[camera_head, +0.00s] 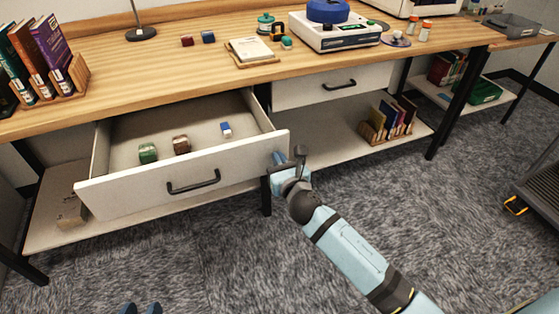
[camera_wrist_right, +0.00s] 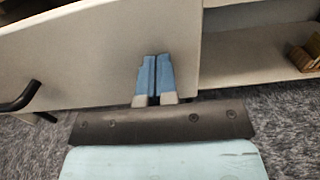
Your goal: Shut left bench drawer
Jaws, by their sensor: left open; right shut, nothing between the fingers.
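The left bench drawer (camera_head: 235,160) is pulled out, its front panel standing well forward of the bench. Its dark bar handle (camera_head: 193,182) is mid-panel. My right gripper (camera_head: 278,158) is shut and empty at the right end of the drawer front. In the right wrist view its blue fingertips (camera_wrist_right: 156,58) overlap the pale drawer front (camera_wrist_right: 110,40); I cannot tell whether they touch it. The handle (camera_wrist_right: 20,97) is at the left there.
The drawer holds a green block (camera_head: 148,153), a brown block (camera_head: 181,144) and a blue block (camera_head: 226,129). The right drawer (camera_head: 325,86) is shut. A dark bench leg (camera_head: 266,196) stands below the right gripper. The carpet (camera_head: 210,265) in front is clear.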

